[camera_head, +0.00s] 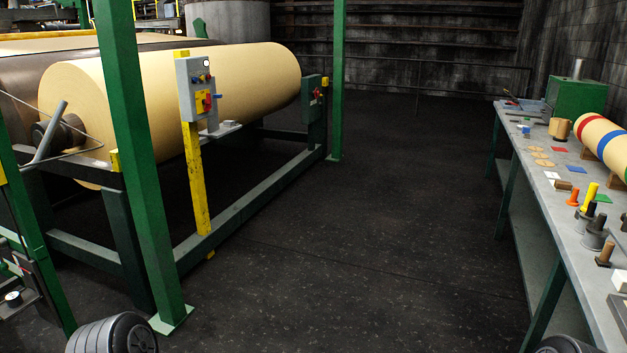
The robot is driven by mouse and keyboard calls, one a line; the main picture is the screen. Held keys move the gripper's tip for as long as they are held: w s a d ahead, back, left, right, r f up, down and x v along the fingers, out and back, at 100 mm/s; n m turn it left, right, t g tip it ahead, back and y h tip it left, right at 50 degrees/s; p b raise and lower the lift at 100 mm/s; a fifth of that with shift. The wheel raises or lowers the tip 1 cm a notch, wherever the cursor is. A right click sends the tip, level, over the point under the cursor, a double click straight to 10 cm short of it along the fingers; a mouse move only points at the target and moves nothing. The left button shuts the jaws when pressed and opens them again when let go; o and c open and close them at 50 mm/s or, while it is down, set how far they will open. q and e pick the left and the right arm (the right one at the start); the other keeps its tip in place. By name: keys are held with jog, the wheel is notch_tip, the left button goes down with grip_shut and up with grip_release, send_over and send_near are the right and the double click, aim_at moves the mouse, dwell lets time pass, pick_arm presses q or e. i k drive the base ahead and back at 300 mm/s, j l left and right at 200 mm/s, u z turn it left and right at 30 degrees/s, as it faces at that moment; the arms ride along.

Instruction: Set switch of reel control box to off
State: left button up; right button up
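A grey control box (184,82) stands on a yellow post (195,185) in front of the big paper reel (240,85), left of centre. Its face has small buttons near the top and a red switch (207,102) by a yellow plate. The switch is too small for me to tell its setting. A second, green box (312,110) with a red knob or button sits on the stand at the reel's right end. The frame does not show which of the two is named the reel control box. Neither of my grippers is in view.
Green posts (146,180) and (337,80) rise before and beyond the reel stand (255,195). A long grey workbench (545,215) with rolls, spools and small parts runs along the right. The dark floor (390,220) between is clear.

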aim_at(208, 107)
jog(key=i, duration=2.8)
jog(key=i+u, duration=0.1)
jog(key=i, duration=0.4)
jog(key=i+l+u, duration=0.1)
jog(key=i, duration=0.4)
jog(key=i+l+u, duration=0.1)
jog(key=i, duration=0.4)
jog(key=i+l+u, duration=0.1)
jog(key=i, duration=0.4)
jog(key=i+l+u, duration=0.8)
jog(key=i, duration=0.15)
